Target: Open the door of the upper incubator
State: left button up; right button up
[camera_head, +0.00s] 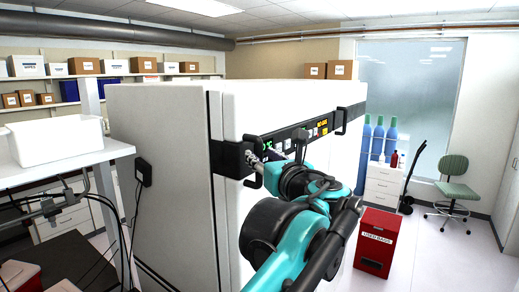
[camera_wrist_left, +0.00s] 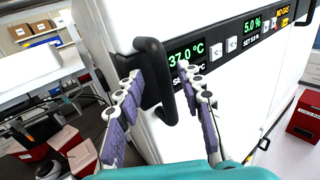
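The upper incubator (camera_head: 160,170) is a large white box, and its door appears closed. A black control strip (camera_head: 315,130) runs along the front top, with a black handle (camera_head: 252,167) at its left end. In the left wrist view the same handle (camera_wrist_left: 157,85) stands upright beside a green 37.0 °C display. My left gripper (camera_wrist_left: 160,72) is open, with one finger on each side of the handle; I cannot tell whether either finger touches it. In the head view my left gripper (camera_head: 270,160) is partly hidden behind its own arm. My right gripper is not in view.
A second black handle (camera_head: 341,121) is at the strip's right end. A red bin (camera_head: 375,241), a white drawer unit (camera_head: 382,188) and a green chair (camera_head: 453,180) stand to the right. A white shelf (camera_head: 60,165) is close on the left. Floor at the right is partly clear.

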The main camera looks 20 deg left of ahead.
aim_at(261, 154)
pick_arm(q)
jog(key=shift+d+x, duration=0.25)
jog(key=shift+x, duration=0.9)
jog(key=shift+w+a, duration=0.3)
jog(key=shift+w, duration=0.05)
jog(key=shift+s+a, duration=0.1)
grip_shut()
